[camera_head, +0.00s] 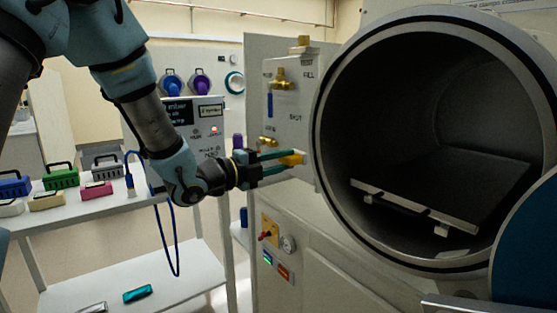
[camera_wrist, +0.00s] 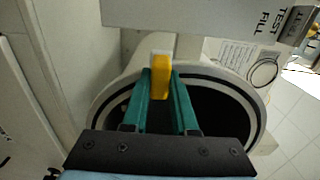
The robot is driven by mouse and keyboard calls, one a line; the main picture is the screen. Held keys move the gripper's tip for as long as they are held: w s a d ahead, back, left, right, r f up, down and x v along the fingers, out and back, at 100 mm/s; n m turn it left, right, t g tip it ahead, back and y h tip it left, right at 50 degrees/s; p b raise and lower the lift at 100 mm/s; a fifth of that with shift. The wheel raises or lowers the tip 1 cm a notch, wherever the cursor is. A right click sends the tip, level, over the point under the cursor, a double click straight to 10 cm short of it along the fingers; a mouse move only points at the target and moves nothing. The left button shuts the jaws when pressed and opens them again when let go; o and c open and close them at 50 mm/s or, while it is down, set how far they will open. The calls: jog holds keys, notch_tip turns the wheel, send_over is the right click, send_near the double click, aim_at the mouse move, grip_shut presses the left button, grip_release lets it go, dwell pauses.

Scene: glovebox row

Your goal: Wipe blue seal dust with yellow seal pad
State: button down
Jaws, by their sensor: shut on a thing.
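My gripper (camera_head: 284,161) is shut on the yellow seal pad (camera_head: 293,159), which sticks out past its two green fingertips. In the wrist view the yellow pad (camera_wrist: 160,80) is between the fingers of my gripper (camera_wrist: 160,92), with a pale end farthest from the palm. In the head view the pad is in front of the lower part of the pale valve panel (camera_head: 297,110); I cannot tell whether it touches it. A narrow blue upright mark (camera_head: 270,105) shows on that panel, above and left of the pad. I cannot tell whether it is the blue dust.
The large round chamber (camera_head: 440,90) with an inner shelf (camera_head: 415,205) stands open at right. Brass valve fittings (camera_head: 280,80) jut from the panel. A white bench (camera_head: 120,200) at left holds several coloured cases, and a blue cable (camera_head: 175,250) hangs near my arm.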

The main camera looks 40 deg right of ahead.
aim_at(290, 164)
jog(key=shift+d+b, duration=0.5)
jog(key=shift+d, duration=0.55)
dwell(0.6)
jog(key=shift+s+a+f+b, duration=0.15)
jog(key=shift+s+b, duration=0.85)
jog(key=shift+s, duration=0.25)
jog(key=shift+s+b, duration=0.45)
jog(key=shift+s, duration=0.35)
jog(key=shift+b, duration=0.45)
jog(key=shift+w, duration=0.1)
jog(key=shift+w+d+r+b, duration=0.1)
jog(key=shift+w+d+b, duration=0.1)
jog(key=shift+w, duration=0.8)
jog(key=shift+w+d+r+b, duration=0.1)
jog(key=shift+w+b, duration=0.05)
jog(key=shift+w, duration=0.85)
